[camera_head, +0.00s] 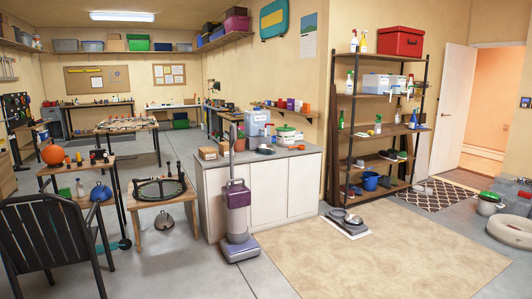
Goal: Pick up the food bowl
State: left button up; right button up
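Two small metal bowl-like things could be the food bowl; I cannot tell which one is. One grey round metal bowl (352,218) sits low on a flat white mat (346,229) at the back edge of the beige rug, together with a dark round item. The other is a silver bowl-like container (487,208) with a green top, on the floor at the right. Neither of my grippers shows in the head view.
A beige rug (385,262) covers clear floor in front. Around it stand a purple vacuum cleaner (238,215), a white cabinet (262,192), a metal shelf rack (378,97), a black chair (50,240), a wooden stool (150,204) and a cream pet bed (485,235).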

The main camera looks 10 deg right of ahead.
aim_at(268, 150)
jog(key=i+l+z, duration=0.3)
jog(key=i, duration=0.45)
jog(key=i+l+z, duration=0.3)
jog(key=i, duration=0.5)
jog(key=i+l+z, duration=0.1)
jog(key=i+z, duration=0.2)
jog(key=i, duration=1.2)
jog(key=i+l+u, duration=0.1)
jog(key=i, duration=0.65)
jog(key=i+l+u, duration=0.1)
jog(key=i, duration=0.65)
